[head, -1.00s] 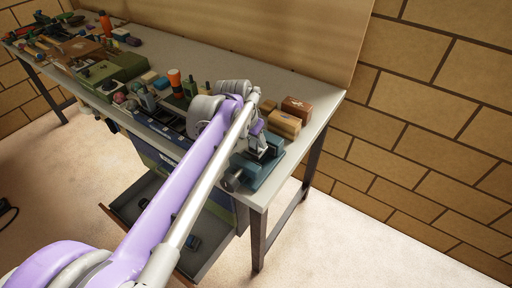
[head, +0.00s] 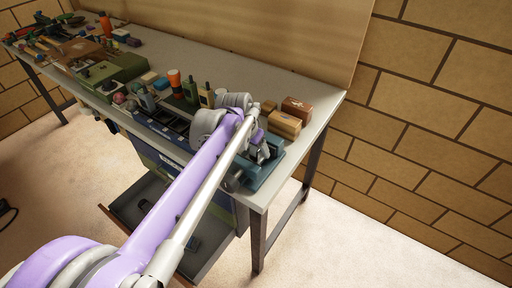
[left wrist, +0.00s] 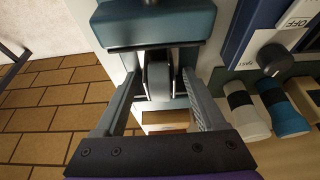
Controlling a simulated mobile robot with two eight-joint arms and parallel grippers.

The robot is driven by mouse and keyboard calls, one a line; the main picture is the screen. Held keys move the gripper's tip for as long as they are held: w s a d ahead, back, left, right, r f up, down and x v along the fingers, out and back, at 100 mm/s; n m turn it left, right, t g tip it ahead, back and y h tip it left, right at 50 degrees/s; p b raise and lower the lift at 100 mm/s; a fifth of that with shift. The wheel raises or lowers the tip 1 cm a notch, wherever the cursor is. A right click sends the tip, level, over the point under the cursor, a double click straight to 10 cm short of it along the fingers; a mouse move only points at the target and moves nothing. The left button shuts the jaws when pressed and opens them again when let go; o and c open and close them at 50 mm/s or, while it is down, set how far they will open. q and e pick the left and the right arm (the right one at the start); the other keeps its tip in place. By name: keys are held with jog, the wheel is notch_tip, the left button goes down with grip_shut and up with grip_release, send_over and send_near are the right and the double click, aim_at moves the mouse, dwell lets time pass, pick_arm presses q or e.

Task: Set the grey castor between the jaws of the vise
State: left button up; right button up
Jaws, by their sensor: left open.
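The teal vise (head: 262,172) is on the bench's near right corner, partly covered by my left arm. In the left wrist view its teal body (left wrist: 155,22) fills the top, with a dark jaw edge below. The grey castor (left wrist: 158,80) shows just past that edge, at the vise's jaw gap; whether it rests on anything is hidden. My left gripper (left wrist: 162,76) is open, one finger on each side of the castor, with small gaps visible. In the head view the left gripper (head: 262,152) is over the vise. My right gripper is not in view.
Wooden blocks (head: 285,125) and a brown box (head: 296,107) stand just behind the vise. Bottles (head: 207,96), an orange-topped container (head: 175,80) and a green case (head: 122,66) are left along the bench. An open drawer (head: 125,212) juts out below. The back middle of the benchtop is clear.

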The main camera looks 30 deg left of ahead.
pick_arm(q)
jog(key=p+v, duration=0.1)
jog(key=v, duration=1.1)
jog(key=s+d+f, duration=0.5)
jog(key=s+f, duration=0.4)
jog(key=s+d+f+n, duration=0.1)
jog(key=s+d+f, duration=0.4)
jog(key=s+f, duration=0.3)
jog(key=shift+s+d+f+t, duration=0.3)
jog(key=shift+s+d+f, duration=0.1)
jog(key=shift+f, duration=0.55)
